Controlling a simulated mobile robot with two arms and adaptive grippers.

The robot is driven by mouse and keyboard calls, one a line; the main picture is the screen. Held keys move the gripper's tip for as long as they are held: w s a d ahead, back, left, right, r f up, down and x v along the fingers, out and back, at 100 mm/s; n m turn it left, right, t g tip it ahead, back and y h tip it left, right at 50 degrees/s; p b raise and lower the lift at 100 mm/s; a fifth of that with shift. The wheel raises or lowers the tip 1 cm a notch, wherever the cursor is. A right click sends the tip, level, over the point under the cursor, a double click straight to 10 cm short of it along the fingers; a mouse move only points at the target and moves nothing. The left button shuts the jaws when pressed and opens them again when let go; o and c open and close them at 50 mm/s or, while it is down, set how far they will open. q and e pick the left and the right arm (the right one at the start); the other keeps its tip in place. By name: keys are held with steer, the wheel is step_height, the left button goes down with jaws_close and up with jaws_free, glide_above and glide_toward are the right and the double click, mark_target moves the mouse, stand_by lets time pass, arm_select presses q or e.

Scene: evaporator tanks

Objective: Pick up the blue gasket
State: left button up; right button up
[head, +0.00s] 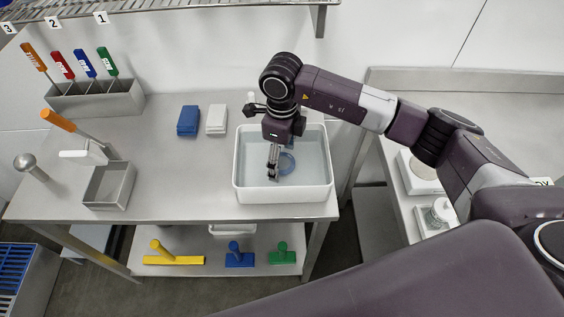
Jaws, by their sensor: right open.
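The blue gasket (287,163) is a translucent blue ring inside the white tub (243,194), which appears to hold clear liquid. It is a little right of the tub's middle. My right gripper (272,178) points down into the tub, just left of the gasket. Its fingers are open and seem empty. The gripper partly covers the gasket's left side, and I cannot tell whether they touch. My left gripper is not in view.
A blue block (188,120) and a white block (216,119) lie left of the tub. A grey metal bin (108,186) and a rack (95,104) of coloured-handled tools stand farther left. A second table (405,208) with scales is at right. The steel table's middle is clear.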

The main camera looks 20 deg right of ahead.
steer(key=shift+c, duration=0.7)
steer(key=c, duration=0.7)
steer(key=shift+r, duration=0.15)
